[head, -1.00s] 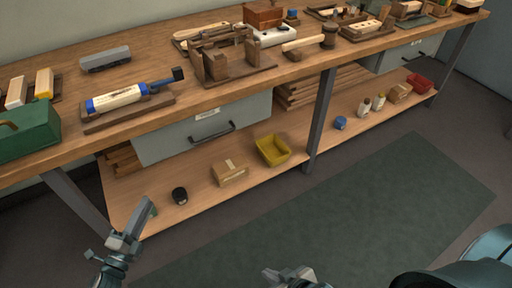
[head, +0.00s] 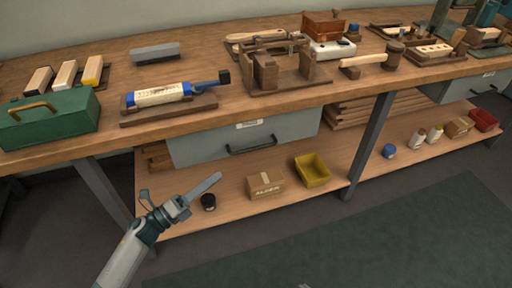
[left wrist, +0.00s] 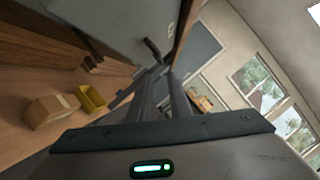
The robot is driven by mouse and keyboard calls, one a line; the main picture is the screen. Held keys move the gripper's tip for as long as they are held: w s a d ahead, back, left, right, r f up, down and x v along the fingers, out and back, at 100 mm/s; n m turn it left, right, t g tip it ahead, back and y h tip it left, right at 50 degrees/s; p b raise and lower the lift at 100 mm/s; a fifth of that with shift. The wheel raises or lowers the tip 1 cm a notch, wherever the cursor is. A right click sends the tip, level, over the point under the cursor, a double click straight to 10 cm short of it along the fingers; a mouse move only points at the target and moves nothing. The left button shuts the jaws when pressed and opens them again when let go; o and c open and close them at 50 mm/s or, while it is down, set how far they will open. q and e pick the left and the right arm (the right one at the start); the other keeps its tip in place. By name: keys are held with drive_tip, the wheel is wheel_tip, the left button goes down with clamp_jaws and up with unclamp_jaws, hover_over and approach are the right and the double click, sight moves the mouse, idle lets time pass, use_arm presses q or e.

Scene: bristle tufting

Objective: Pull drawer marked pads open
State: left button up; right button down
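A grey drawer (head: 205,145) with a dark bar handle (head: 251,147) and a small pale label (head: 249,124) hangs under the bench top. It looks shut, and the label is too small to read. A second grey drawer (head: 455,92) is at the far right, its label also unreadable. My left gripper (head: 217,178) is in front of and below the first drawer, left of its handle and apart from it. In the left wrist view, a gap shows between its empty fingers, with the drawer handle (left wrist: 152,48) beyond them. Only a sliver of my right gripper shows at the head view's bottom edge.
The lower shelf (head: 225,212) holds a black jar (head: 208,202), a cardboard box (head: 265,184) and a yellow bin (head: 312,170) below the drawer. A bench leg (head: 371,145) stands right of them. Tools cover the bench top (head: 185,75). Floor in front is clear.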

sight(255, 148)
use_arm(q)
drive_tip(key=x, duration=1.6)
drive_tip(key=shift+w+d+r+p, duration=0.1)
drive_tip(key=shift+d+p, duration=0.15)
drive_tip(key=shift+p, duration=0.05)
drive_tip(key=shift+c, duration=0.4)
clamp_jaws()
